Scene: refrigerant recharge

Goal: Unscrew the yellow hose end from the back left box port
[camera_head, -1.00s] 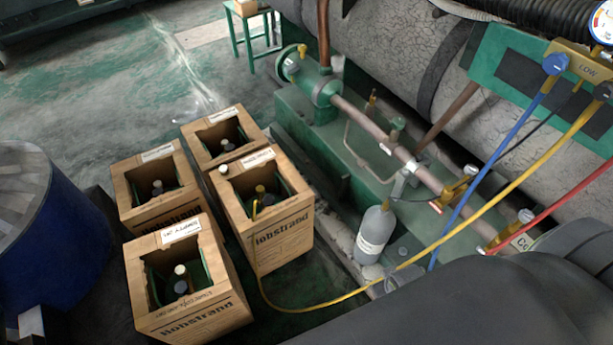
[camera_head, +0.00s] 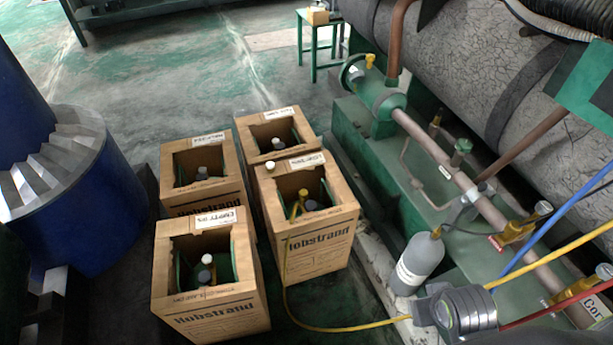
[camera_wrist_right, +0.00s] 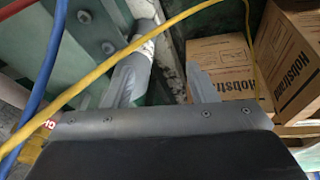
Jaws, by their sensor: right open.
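The yellow hose (camera_head: 345,329) runs from the right across the floor and up into an open cardboard box (camera_head: 322,240), the nearer one of the right-hand pair. Its end (camera_head: 302,196) is at that box's opening, beside a dark cap; whether it is fully seated I cannot tell. The hose also crosses the right wrist view (camera_wrist_right: 100,73). My right gripper (camera_wrist_right: 163,88) is open and empty in that view, its fingers apart and pointing toward the boxes. Two cardboard boxes (camera_wrist_right: 215,62) show beyond it. My left gripper is not in view.
Several similar boxes stand close together, including one at front left (camera_head: 215,325). A grey bottle (camera_head: 417,262) stands right of them by the green machine (camera_head: 365,140). Blue (camera_head: 560,220) and red (camera_head: 550,312) hoses hang at right. A blue drum (camera_head: 95,190) is left.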

